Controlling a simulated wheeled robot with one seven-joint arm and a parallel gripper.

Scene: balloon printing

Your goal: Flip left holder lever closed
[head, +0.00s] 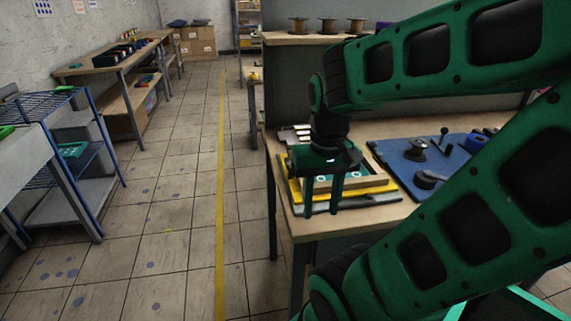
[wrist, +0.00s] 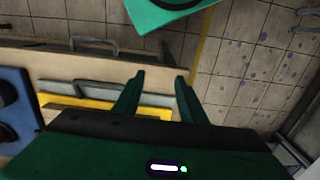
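My gripper (head: 322,208) hangs fingers down over the near left part of a yellow printing frame (head: 378,191) on the wooden table. Its two green fingers are apart with nothing visible between them, and they also show in the wrist view (wrist: 159,78). Grey bars (wrist: 72,88) lie along the yellow frame (wrist: 62,101) left of the fingers. A grey bent handle (wrist: 95,43) shows at the upper left, apart from the fingers. I cannot tell for sure which piece is the left holder lever. My gripper hides part of the frame in the head view.
A blue mat (head: 398,158) with dark parts lies right of the frame. The table (head: 308,228) ends just left of the gripper, with open tiled floor beyond. A shelf with spools (head: 328,26) stands behind. My arm covers the right side.

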